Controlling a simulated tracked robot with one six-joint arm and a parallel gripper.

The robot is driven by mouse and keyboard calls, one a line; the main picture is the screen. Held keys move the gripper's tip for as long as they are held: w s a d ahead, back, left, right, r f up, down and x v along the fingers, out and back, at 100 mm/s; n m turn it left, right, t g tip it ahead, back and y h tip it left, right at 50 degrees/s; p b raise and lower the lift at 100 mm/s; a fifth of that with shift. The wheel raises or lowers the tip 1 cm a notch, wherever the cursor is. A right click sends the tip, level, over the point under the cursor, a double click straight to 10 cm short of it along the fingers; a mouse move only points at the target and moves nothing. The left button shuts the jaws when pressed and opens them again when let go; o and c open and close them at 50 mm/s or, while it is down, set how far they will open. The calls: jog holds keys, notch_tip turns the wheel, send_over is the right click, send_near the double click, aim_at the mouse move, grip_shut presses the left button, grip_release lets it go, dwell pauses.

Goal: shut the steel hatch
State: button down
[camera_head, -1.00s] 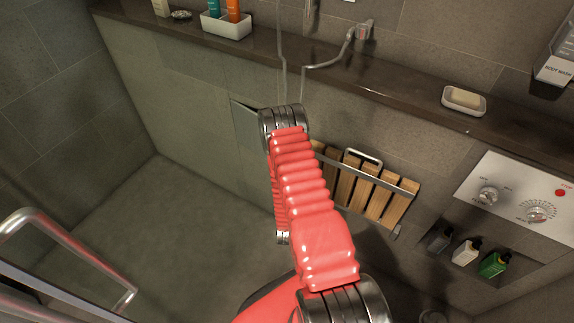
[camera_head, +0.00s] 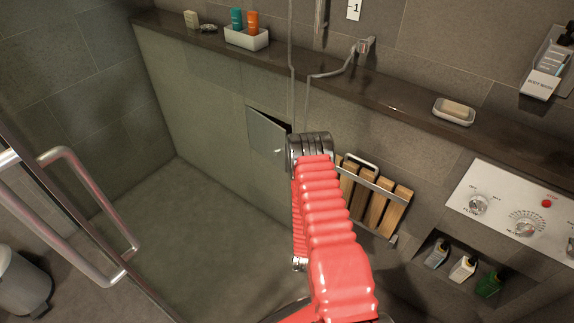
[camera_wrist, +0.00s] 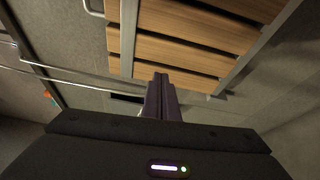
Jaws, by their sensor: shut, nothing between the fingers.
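The steel hatch (camera_head: 267,138) is a grey panel low in the tiled wall, with a small pale knob near its right side. It stands ajar; a dark gap shows along its top and right edge. My red arm crosses just right of it and hides part of that side. My gripper (camera_wrist: 161,82) shows in the wrist view with its two dark fingers together and empty, below the wooden slats. In the head view the fingers are hidden behind the arm. Whether they touch anything is unclear.
A folded wooden slatted seat (camera_head: 372,197) hangs right of the arm, also large in the wrist view (camera_wrist: 190,50). A hose hangs above the hatch. A ledge (camera_head: 345,88) bears a white caddy (camera_head: 246,40) and soap dish (camera_head: 453,112). A glass door handle (camera_head: 92,185) is at left. The floor is clear.

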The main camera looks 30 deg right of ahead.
jog(key=s+d+r+g+h, duration=0.1)
jog(key=s+d+g+h, duration=0.1)
jog(key=s+d+g, duration=0.3)
jog(key=s+d+r+g+h, duration=0.1)
jog(key=s+d+g+h, duration=0.1)
jog(key=s+g, duration=0.35)
jog(key=s+a+r+m+g+y, duration=0.2)
jog(key=s+r+m+g, duration=0.3)
jog(key=s+r+g, duration=0.5)
jog(key=s+a+r+m+t+y, duration=0.1)
jog(key=a+r+m+t+y, duration=0.15)
jog(key=a+r+y, duration=0.6)
jog(key=s+a+r+m+t+y, duration=0.25)
jog(key=a+r, duration=0.25)
jog(key=a, duration=0.8)
jog(key=w+a+r+t+y, duration=0.1)
jog(key=a+r+t+y, duration=0.2)
jog(key=a+r+t, duration=0.5)
jog(key=a+r, duration=0.4)
jog(key=r, duration=0.5)
jog(key=shift+a+m, duration=0.25)
jog(key=shift+m, duration=0.05)
